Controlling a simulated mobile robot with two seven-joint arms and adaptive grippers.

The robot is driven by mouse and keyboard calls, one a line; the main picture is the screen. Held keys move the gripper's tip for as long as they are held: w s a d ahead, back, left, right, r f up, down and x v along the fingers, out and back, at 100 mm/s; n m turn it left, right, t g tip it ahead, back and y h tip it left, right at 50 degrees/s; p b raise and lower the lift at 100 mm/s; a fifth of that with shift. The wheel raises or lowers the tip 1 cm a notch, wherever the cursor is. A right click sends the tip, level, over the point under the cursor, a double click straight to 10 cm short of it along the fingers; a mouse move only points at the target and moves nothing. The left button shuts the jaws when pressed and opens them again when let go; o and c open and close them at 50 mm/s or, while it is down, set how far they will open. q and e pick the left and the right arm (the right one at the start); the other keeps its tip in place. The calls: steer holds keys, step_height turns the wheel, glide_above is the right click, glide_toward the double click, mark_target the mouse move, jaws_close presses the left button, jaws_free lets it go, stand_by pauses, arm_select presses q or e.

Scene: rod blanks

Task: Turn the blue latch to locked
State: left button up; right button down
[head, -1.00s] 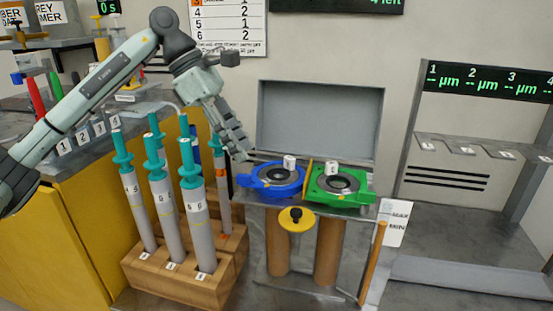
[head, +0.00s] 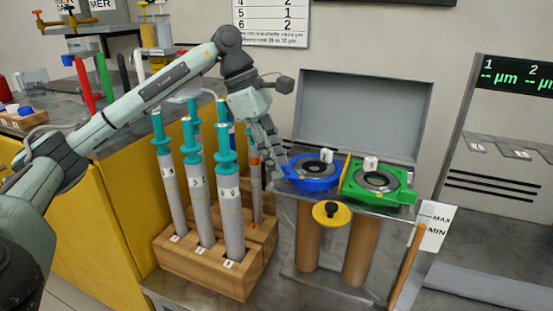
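The blue latch (head: 312,184) is a round blue collar with a dark centre, beside a green collar (head: 378,190) of the same kind on the stand. Its left end is partly hidden by my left gripper (head: 277,171). The gripper points down at that left end and appears to be at or touching it; contact is not clear. The fingers look close together, but I cannot tell whether they are shut or hold anything. My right gripper is not in view.
Several grey syringe-like tools with teal tops (head: 228,190) stand in a wooden block (head: 205,268) to the left of the stand. A grey panel (head: 360,115) rises behind the collars. A yellow disc with a black knob (head: 332,212) sits in front below them.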

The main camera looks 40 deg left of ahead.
arm_select(q)
steer(key=shift+c, duration=0.6)
jaws_close()
steer(key=n, duration=0.2)
steer(key=n+t, duration=0.1)
steer(key=n, duration=0.1)
steer(key=shift+s+n+t+y, duration=0.1)
steer(key=shift+n+t+y, duration=0.2)
steer(key=shift+y, duration=0.1)
steer(key=shift+d+n+y, duration=0.15)
steer(key=shift+n+y, duration=0.25)
steer(key=shift+n, duration=0.6)
steer(key=shift+n+t+y, duration=0.3)
steer(key=shift+n+t, duration=0.2)
steer(key=shift+n, duration=0.5)
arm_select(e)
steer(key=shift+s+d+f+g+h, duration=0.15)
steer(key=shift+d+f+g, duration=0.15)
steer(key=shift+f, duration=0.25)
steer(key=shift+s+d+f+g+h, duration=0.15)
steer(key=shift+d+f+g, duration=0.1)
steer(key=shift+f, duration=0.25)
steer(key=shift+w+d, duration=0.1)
arm_select(q)
steer(key=shift+o, duration=0.6)
jaws_free()
